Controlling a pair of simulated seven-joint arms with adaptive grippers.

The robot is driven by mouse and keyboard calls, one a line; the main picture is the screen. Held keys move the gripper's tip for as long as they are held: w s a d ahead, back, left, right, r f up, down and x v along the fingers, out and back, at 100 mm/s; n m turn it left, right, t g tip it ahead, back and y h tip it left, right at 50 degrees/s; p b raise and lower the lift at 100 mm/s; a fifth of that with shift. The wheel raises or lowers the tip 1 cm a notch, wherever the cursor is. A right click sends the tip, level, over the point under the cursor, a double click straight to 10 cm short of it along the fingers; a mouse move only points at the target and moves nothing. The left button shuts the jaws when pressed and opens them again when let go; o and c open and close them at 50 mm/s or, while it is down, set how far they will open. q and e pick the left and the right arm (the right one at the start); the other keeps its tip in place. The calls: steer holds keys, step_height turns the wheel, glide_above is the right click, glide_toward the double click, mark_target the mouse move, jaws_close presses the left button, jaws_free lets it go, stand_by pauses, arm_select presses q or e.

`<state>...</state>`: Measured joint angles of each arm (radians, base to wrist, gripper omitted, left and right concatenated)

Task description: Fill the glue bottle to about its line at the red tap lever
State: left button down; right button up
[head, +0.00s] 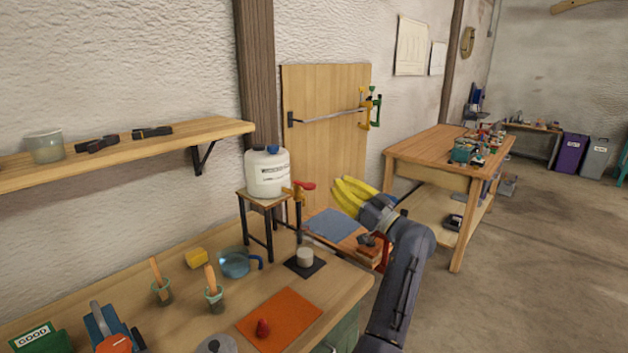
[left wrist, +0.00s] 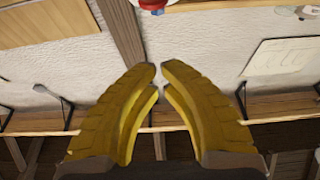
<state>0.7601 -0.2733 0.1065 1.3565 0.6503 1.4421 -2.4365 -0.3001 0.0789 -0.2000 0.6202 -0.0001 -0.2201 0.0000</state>
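A white tank (head: 267,173) with a dark cap stands on a small stool (head: 262,199) at the back of the bench. Its orange tap has a red lever (head: 305,186) pointing right. A small pale open container (head: 305,257), which looks like the glue bottle, stands upright on a dark pad (head: 305,268) in front of the stool. I cannot make out its line or how full it is.
A blue jug (head: 233,263), brush pots (head: 214,297) and a yellow block (head: 196,258) stand left of the pad. An orange mat (head: 290,308) with a small red piece (head: 263,327) lies in front. A shelf (head: 140,150) is on the wall.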

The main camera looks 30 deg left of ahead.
stand_by(0.3)
arm_select(q)
step_height(320, 180, up, 3)
glide_above(313, 188)
steer(key=shift+w+f, duration=0.15)
steer(key=shift+w, duration=0.05)
steer(key=shift+d+f, duration=0.1)
steer(key=shift+f, duration=1.6)
steer(key=shift+s, duration=0.1)
